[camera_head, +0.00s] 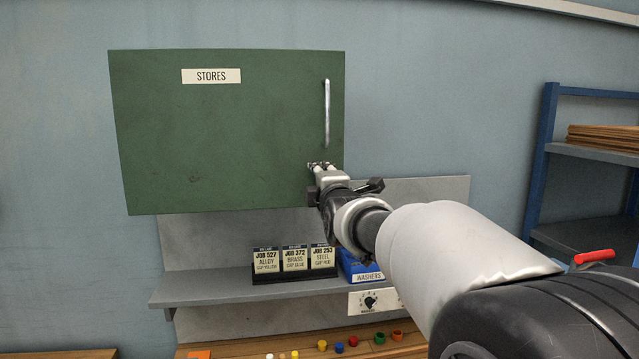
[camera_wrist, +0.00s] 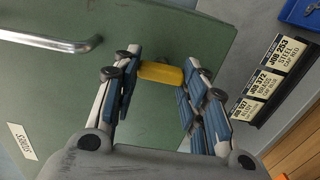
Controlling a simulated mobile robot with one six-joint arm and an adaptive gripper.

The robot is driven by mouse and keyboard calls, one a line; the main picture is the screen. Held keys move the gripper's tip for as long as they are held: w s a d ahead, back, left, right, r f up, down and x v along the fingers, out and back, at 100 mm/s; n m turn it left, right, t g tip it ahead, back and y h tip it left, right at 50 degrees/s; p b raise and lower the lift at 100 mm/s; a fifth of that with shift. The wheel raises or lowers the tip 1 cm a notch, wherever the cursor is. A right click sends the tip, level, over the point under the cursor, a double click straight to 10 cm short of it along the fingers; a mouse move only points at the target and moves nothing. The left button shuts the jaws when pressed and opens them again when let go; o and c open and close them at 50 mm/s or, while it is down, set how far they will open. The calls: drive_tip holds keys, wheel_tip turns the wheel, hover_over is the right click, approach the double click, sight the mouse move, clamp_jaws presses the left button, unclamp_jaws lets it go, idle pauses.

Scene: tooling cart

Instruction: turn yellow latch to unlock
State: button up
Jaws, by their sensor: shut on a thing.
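The yellow latch (camera_wrist: 161,73) sits on the green cabinet door (camera_head: 220,130), near its lower right corner below the handle. In the wrist view it is a short yellow bar between the tips of my gripper (camera_wrist: 160,82). My gripper is shut on it, with a finger at each end of the bar. In the head view my gripper (camera_head: 321,166) is against the door and hides the latch. The door looks closed.
A silver handle (camera_head: 327,112) stands upright on the door above my gripper. Below are a grey shelf (camera_head: 210,287) with job cards (camera_head: 295,259) and a blue washers bin (camera_head: 358,268). Small coloured caps (camera_head: 339,347) lie on the wooden bench. A blue rack (camera_head: 540,160) stands right.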

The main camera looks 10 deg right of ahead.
drive_tip(key=o, duration=1.1)
drive_tip(key=shift+c, duration=0.2)
drive_tip(key=s, duration=1.2)
drive_tip(key=s+f+m+g+b, duration=0.2)
drive_tip(key=s+f+m+g, duration=0.4)
drive_tip(key=s+f, duration=0.9)
drive_tip(key=s+f+m+g+b, duration=0.1)
drive_tip(key=s+f+m+g, duration=0.6)
drive_tip(key=s+f+m, duration=0.5)
drive_tip(key=s+f, duration=0.4)
drive_tip(key=s, duration=0.4)
drive_tip(key=shift+d+b, duration=0.2)
drive_tip(key=shift+b, duration=0.15)
